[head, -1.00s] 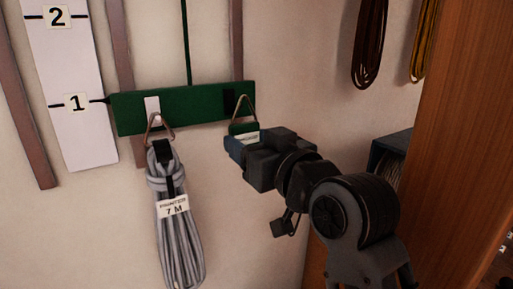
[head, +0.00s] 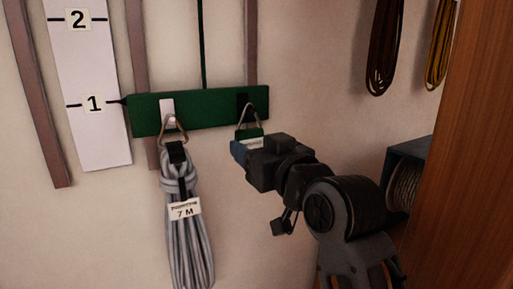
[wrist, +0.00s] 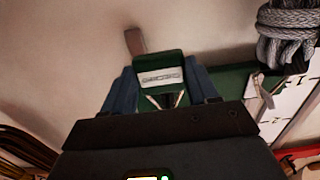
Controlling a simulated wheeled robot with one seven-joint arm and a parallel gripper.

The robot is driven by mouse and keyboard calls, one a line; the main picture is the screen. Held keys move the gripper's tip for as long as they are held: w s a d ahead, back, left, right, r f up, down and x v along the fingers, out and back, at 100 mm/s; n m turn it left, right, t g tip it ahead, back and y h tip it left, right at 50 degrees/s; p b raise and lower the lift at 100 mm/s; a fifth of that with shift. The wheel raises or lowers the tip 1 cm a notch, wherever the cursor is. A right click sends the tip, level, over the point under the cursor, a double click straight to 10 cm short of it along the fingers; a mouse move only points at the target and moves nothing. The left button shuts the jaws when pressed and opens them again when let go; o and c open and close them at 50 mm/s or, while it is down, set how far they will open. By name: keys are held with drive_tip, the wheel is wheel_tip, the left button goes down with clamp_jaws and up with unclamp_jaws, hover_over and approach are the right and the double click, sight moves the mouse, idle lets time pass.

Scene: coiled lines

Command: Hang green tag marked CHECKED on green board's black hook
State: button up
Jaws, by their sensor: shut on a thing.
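The green tag (head: 250,132) has a white label with small lettering and a triangular wire loop (head: 253,112) on top. My gripper (head: 242,150) is shut on the tag, just below the right part of the green board (head: 205,110). In the wrist view the tag (wrist: 160,60) sits between the blue fingers (wrist: 163,88). The black hook (head: 242,100) is on the board's right part. The loop's top overlaps the hook's right edge in the head view; I cannot tell whether it is around the hook.
A grey coiled line (head: 183,215) with a 7 M label hangs from the board's white hook (head: 167,107), left of my gripper. A white numbered strip (head: 88,90) is further left. Brown (head: 384,50) and yellow (head: 440,45) coils and a wooden panel (head: 465,160) are at right.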

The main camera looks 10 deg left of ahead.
idle(0.4)
drive_tip(key=o, duration=1.1)
